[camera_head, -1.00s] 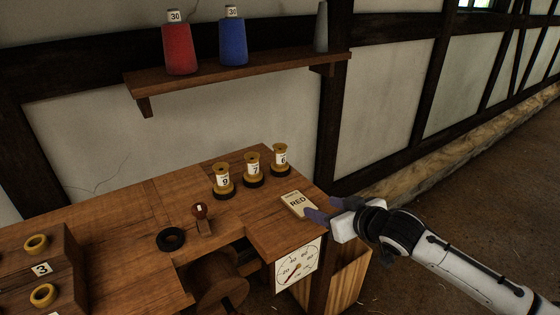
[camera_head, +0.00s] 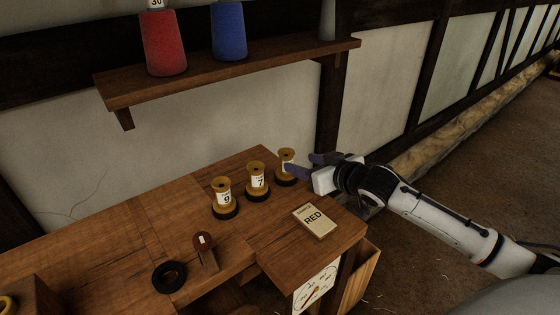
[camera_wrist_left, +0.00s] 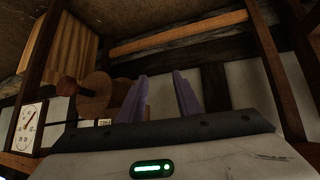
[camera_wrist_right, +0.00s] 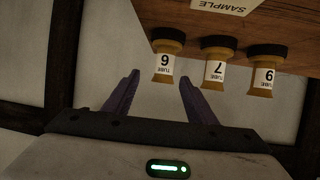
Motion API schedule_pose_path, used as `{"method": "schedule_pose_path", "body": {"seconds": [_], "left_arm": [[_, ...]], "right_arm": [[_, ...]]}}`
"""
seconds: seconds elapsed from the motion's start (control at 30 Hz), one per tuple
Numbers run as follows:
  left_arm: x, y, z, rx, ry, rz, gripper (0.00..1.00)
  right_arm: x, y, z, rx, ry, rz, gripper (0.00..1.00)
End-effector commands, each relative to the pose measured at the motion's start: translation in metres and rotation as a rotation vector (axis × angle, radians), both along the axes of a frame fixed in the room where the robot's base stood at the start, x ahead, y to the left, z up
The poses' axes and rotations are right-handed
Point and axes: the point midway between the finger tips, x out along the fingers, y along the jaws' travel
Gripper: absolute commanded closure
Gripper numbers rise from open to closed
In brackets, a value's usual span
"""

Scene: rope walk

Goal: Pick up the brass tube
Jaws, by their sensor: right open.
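Three brass tubes stand upright on dark round bases in a row on the wooden bench: one labelled 9 (camera_head: 222,187), one labelled 7 (camera_head: 257,176), and a rightmost one (camera_head: 287,156) whose label is partly hidden by my finger. My right gripper (camera_head: 301,166) is open and empty at the rightmost tube. In the right wrist view that tube (camera_wrist_right: 163,68) appears upside down, just beyond and between the fingertips, with no contact visible. My left gripper (camera_wrist_left: 160,76) is open and empty, below bench level; it is outside the head view.
A shelf (camera_head: 240,69) with red (camera_head: 163,43) and blue (camera_head: 229,31) cones hangs above. A dial (camera_head: 316,287) is on the bench front.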

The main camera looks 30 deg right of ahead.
Motion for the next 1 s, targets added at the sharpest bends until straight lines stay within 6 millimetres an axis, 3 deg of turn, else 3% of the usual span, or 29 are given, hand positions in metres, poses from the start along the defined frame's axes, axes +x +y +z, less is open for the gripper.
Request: {"method": "schedule_pose_path", "body": {"seconds": [0.23, 0.43, 0.7, 1.0], "left_arm": [[-0.012, 0.0, -0.006, 0.001, 0.025, 0.0, 0.69], [-0.012, 0.0, -0.005, 0.001, 0.026, 0.0, 0.69], [-0.01, 0.0, 0.0, 0.0, 0.022, 0.0, 0.69], [-0.004, 0.0, 0.003, 0.0, 0.009, -0.001, 0.69]], "right_arm": [[0.029, 0.0, -0.011, 0.001, -0.001, 0.0, 0.49], [0.04, 0.002, -0.014, 0.001, -0.001, 0.0, 0.49], [0.074, 0.006, -0.026, 0.0, -0.001, -0.001, 0.49], [0.082, 0.007, -0.031, -0.001, 0.001, 0.0, 0.49]]}}
